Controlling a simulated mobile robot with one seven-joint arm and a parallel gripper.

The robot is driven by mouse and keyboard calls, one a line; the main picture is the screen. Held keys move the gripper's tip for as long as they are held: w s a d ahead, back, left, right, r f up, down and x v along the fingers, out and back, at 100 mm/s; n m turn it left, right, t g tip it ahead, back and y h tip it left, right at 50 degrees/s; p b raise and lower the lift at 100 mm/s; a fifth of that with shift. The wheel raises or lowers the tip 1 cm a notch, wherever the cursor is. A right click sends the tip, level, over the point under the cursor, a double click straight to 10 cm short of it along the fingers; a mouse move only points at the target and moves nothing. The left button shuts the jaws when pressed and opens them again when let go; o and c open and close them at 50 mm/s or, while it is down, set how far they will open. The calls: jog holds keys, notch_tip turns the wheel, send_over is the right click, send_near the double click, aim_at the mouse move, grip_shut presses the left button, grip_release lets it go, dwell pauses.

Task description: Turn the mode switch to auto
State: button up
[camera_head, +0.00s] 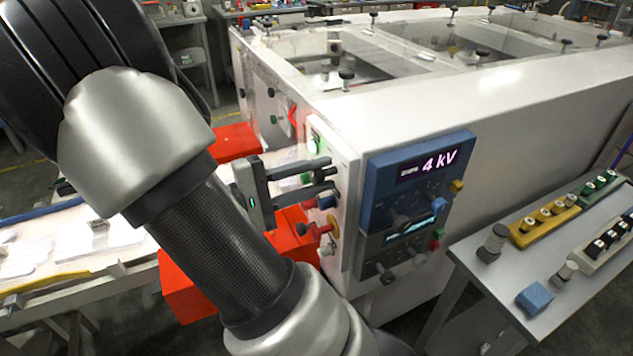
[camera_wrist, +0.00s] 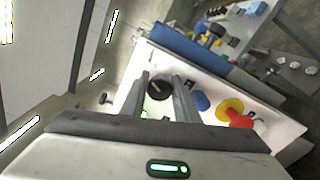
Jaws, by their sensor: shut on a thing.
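The white control panel (camera_head: 345,165) is on the near end of the large white machine. My gripper (camera_head: 329,180) reaches to it from the left, with its two fingers at the panel face. In the wrist view my gripper (camera_wrist: 161,77) has its fingers on either side of a round black knob (camera_wrist: 159,91), shut on it. I take this knob to be the mode switch; its labels and pointer setting cannot be read. The knob is hidden by the fingers in the head view. A blue knob (camera_wrist: 200,101) and a red-and-yellow button (camera_wrist: 232,111) sit beside it.
A blue panel (camera_head: 415,175) with a "4 kV" display and small knobs is right of the white panel. A green lamp (camera_head: 313,145) is above my fingers. Red bins (camera_head: 190,285) stand at left. A grey side table (camera_head: 500,285) with switch blocks stands at right.

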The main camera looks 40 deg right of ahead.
jog(key=shift+f+m+b, duration=0.1)
jog(key=shift+m+b, duration=0.8)
jog(key=shift+m, duration=0.8)
jog(key=o, duration=1)
jog(key=v, duration=1.7)
jog(key=shift+a, duration=0.25)
jog(key=shift+s, duration=0.1)
